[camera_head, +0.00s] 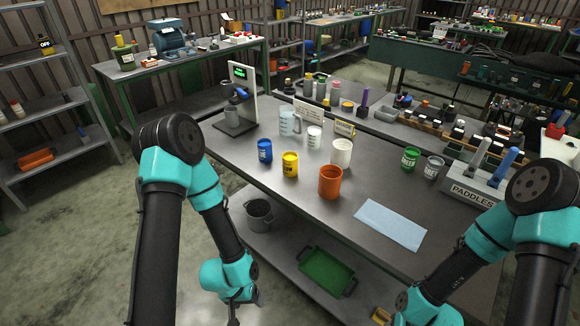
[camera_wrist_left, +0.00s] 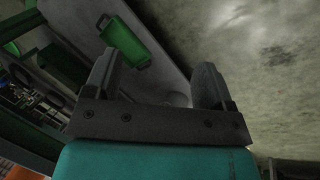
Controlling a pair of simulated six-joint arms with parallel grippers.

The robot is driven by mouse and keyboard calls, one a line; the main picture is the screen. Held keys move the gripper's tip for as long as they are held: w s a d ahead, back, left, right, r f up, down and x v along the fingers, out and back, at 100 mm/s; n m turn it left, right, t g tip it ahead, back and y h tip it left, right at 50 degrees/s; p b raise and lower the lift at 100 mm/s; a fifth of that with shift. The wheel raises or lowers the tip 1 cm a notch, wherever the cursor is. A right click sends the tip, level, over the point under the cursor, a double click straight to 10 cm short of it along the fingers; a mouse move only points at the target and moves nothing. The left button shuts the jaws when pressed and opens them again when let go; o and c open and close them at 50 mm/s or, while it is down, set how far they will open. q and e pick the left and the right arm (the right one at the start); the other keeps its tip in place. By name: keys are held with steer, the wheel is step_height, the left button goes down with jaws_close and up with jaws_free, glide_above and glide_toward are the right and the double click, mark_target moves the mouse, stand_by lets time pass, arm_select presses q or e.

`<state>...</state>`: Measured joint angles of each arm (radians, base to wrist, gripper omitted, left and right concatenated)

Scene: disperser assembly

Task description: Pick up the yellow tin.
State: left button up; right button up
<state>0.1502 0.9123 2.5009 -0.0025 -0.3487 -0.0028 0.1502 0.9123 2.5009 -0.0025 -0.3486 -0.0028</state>
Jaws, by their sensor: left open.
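The yellow tin (camera_head: 290,165) stands upright on the metal workbench (camera_head: 300,212), near its front left edge. A blue tin (camera_head: 265,151) stands just left of it and an orange cup (camera_head: 330,182) to its right, both apart from it. My left gripper (camera_wrist_left: 157,64) is open, with nothing between its fingers in the left wrist view. My left arm hangs low in front of the bench, below and apart from the yellow tin. The tin does not show in the left wrist view. My right arm is at the lower right; its fingers cannot be seen.
A white cup (camera_head: 342,152), a clear jug (camera_head: 289,123) and a stand with a screen (camera_head: 243,92) are behind the tins. A green tray (camera_head: 326,271) and bucket (camera_head: 259,214) sit below.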

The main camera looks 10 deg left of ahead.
arm_select(q)
steer(key=shift+o, duration=1)
steer(key=w+r+n+t+y, duration=0.1)
steer(key=w+r+n+t, duration=0.3)
steer(key=w+n, duration=0.45)
steer(key=w+r+n+t, duration=0.3)
steer(key=w+r+n, duration=0.2)
steer(key=w+n, duration=0.4)
steer(key=w+d+r+n+t+y, duration=0.1)
steer(key=w+r+n+t, duration=0.4)
steer(key=w+r+n, duration=0.7)
step_height(320, 180, up, 4)
steer(key=n, duration=0.3)
steer(key=shift+w+f+n+t, duration=0.15)
steer(key=shift+w+n+t, duration=0.1)
steer(key=shift+n+t, duration=0.15)
